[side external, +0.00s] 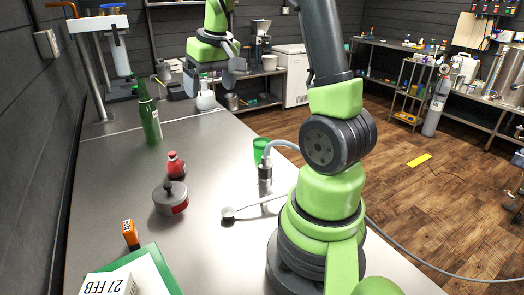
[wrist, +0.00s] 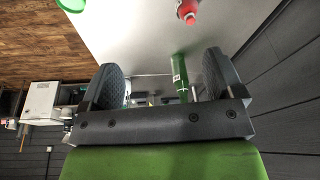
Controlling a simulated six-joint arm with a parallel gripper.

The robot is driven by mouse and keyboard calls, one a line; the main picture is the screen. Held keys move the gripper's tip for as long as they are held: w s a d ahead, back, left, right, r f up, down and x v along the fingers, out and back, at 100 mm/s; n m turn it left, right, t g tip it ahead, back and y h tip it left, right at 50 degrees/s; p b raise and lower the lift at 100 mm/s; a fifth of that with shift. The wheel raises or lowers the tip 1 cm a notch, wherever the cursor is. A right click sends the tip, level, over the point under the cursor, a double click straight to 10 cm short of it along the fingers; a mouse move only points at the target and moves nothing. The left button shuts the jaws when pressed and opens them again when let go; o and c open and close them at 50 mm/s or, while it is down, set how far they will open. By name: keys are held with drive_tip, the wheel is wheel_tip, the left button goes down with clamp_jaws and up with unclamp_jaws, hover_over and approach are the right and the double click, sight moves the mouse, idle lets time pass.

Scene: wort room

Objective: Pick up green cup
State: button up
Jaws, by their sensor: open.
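The green cup (side external: 261,149) stands on the steel table near its right edge, partly hidden behind the cable connector by my arm. In the wrist view part of a green round rim, likely the cup (wrist: 72,5), shows at the top left edge, cut off by the frame. My gripper (side external: 212,82) is above the far part of the table, up and to the left of the cup and well apart from it. In the wrist view my gripper (wrist: 160,82) has its two fingers wide apart, with nothing held between them.
A green bottle (side external: 150,115), a red bottle (side external: 176,165), a lidded pot (side external: 170,198), a ladle (side external: 229,213) and an orange item (side external: 130,233) stand on the steel table (side external: 205,180). A white flask (side external: 206,99) is under my gripper. The table's middle is mostly clear.

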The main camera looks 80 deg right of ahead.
drive_tip(key=s+d+f+g, duration=0.2)
drive_tip(key=d+f, duration=0.5)
drive_tip(key=d, duration=0.2)
drive_tip(key=m+y, duration=0.1)
hover_over(262, 148)
drive_tip(key=d, duration=0.1)
wheel_tip(262, 148, down, 8)
drive_tip(key=shift+g, duration=0.5)
drive_tip(key=f, duration=0.4)
drive_tip(key=shift+w+d+f, duration=0.15)
drive_tip(key=shift+d, duration=0.2)
drive_tip(key=f, duration=0.3)
drive_tip(key=d+f, duration=0.1)
drive_tip(key=f, duration=0.1)
drive_tip(key=shift+w+f, duration=0.15)
drive_tip(key=shift+f, duration=0.2)
drive_tip(key=c, duration=1)
